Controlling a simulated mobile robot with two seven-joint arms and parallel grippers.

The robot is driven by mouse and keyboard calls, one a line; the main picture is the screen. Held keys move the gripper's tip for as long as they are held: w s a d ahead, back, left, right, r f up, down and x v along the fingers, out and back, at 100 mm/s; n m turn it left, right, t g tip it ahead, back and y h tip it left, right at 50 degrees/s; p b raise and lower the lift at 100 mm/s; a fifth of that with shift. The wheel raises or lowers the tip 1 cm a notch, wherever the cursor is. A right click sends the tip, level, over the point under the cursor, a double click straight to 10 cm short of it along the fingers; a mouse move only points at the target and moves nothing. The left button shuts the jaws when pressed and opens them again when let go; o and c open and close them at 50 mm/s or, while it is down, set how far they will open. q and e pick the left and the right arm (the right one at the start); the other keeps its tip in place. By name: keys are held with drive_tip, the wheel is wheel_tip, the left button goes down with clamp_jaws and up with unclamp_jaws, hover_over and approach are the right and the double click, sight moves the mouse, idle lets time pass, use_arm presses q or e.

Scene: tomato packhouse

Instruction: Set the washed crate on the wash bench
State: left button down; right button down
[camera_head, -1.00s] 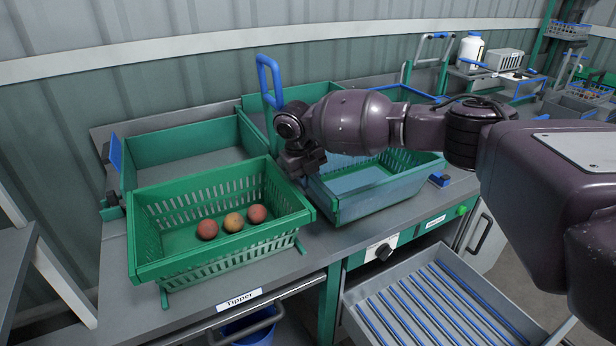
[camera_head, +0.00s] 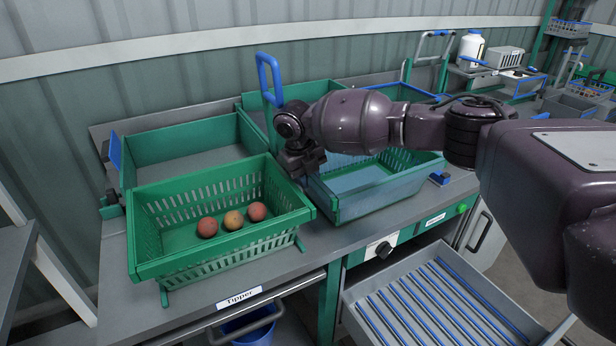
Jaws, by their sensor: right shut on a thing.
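A green slatted crate (camera_head: 412,160), which looks like the washed crate, is at the wash bench (camera_head: 455,200), at the middle right of the head view. Its inside looks empty where it shows. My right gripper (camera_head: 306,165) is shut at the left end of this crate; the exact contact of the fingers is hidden. My right arm passes over the crate and hides much of its far side. Whether the crate rests on the surface or hangs just above it, I cannot tell. My left gripper is not in view.
Another green crate (camera_head: 160,262) with several round red-orange tomatoes stands left, by the label "Tipper". A green-walled tray (camera_head: 185,140) is behind it. A blue handle (camera_head: 268,80) rises behind my gripper. An open drawer with blue-striped rails (camera_head: 440,305) juts out below.

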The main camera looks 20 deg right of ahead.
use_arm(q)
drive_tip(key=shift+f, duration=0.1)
use_arm(e)
drive_tip(key=shift+f, duration=0.3)
drive_tip(key=c, duration=0.9)
unclamp_jaws()
drive_tip(key=c, duration=0.3)
drive_tip(key=shift+r, duration=0.1)
